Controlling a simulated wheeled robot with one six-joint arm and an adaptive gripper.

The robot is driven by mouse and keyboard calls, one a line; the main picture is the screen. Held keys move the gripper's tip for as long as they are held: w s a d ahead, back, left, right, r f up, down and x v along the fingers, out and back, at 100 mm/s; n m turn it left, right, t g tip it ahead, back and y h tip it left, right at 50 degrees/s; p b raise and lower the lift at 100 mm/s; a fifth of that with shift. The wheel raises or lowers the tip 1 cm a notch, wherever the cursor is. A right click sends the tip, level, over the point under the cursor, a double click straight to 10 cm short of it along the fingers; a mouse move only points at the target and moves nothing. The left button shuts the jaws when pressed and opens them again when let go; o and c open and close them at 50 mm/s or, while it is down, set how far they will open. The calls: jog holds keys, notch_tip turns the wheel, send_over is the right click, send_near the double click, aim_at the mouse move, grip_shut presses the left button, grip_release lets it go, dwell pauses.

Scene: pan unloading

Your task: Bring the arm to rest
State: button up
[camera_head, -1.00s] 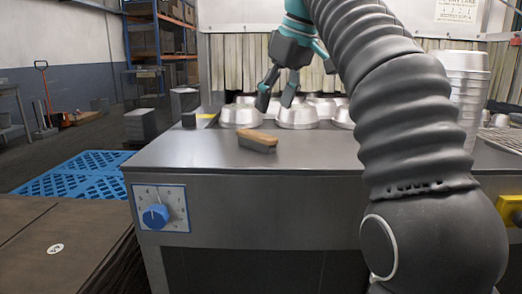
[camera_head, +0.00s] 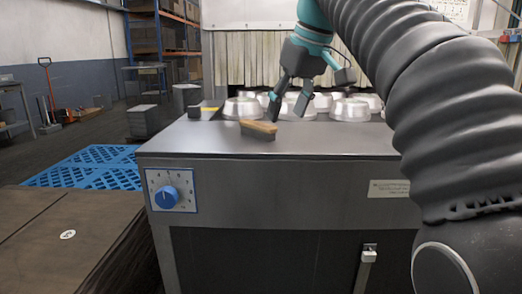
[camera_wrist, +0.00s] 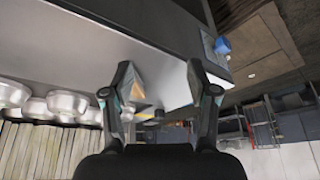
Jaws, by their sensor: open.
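My gripper (camera_head: 287,106) is open and empty in the head view, its fingers pointing down above the steel worktop (camera_head: 320,143). It is in front of the silver pans and just right of a wooden-backed brush (camera_head: 258,130) lying on the worktop. In the wrist view my gripper (camera_wrist: 162,88) shows two spread fingers with nothing between them. The brush (camera_wrist: 137,88) shows there beside the left finger, partly hidden by it. My arm fills the right side of the head view.
Several silver pans (camera_head: 350,110) stand upside down at the back of the worktop; pans (camera_wrist: 68,104) also show in the wrist view. A blue dial (camera_head: 167,197) is on the front panel. A blue pallet (camera_head: 85,170) lies on the floor at left.

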jog(key=s+d+f+m+h, duration=0.1)
jog(key=s+d+f+m, duration=0.1)
jog(key=s+f, duration=0.5)
jog(key=s+d+f+m+t+h, duration=0.1)
jog(key=s+d+f, duration=0.4)
jog(key=f, duration=0.9)
jog(key=s+d+f+m, duration=0.3)
jog(key=s+f, duration=0.6)
jog(key=f, duration=0.1)
jog(key=shift+s+d+f+m+t+h, duration=0.25)
jog(key=shift+f+m+t+h, duration=0.1)
jog(key=shift+m+t+h, duration=0.05)
